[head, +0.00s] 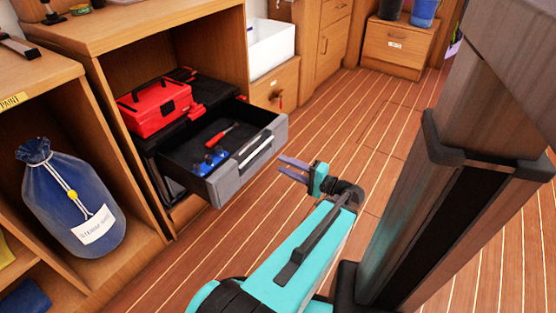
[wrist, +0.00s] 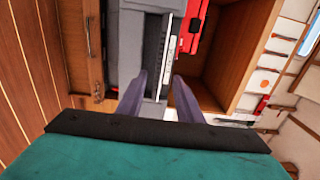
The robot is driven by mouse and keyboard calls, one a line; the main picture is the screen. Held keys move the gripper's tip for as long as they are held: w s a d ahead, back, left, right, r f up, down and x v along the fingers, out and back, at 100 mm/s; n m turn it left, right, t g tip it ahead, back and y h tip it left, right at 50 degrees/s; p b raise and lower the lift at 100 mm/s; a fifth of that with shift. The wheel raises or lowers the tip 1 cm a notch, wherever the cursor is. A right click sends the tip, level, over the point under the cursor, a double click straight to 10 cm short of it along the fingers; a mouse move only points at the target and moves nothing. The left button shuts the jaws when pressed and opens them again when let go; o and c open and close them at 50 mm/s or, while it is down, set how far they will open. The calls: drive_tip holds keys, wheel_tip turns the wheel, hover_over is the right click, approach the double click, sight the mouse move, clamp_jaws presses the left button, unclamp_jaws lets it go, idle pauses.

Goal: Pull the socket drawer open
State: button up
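The dark grey drawer (head: 249,160) in the black toolbox unit stands pulled out from the wooden cabinet. A pale bar-like strip (head: 255,151) runs along its front. Inside lie a red-handled tool (head: 222,133) and blue items (head: 209,161). My gripper (head: 281,166) is just right of the drawer front in the head view, with its two purple-grey fingers apart and nothing between them. In the wrist view, the open gripper (wrist: 158,84) faces the grey drawer front (wrist: 127,45). I cannot tell whether a finger touches it.
A red toolbox (head: 155,107) sits on the black unit. A blue sack (head: 72,205) with a label stands in the left cabinet bay. A small wooden drawer (head: 276,88) with a white bin (head: 271,48) above is behind. The plank floor (head: 345,125) is clear to the right.

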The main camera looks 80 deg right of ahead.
drive_tip(key=shift+p+v, duration=0.45)
drive_tip(key=shift+v, duration=1.55)
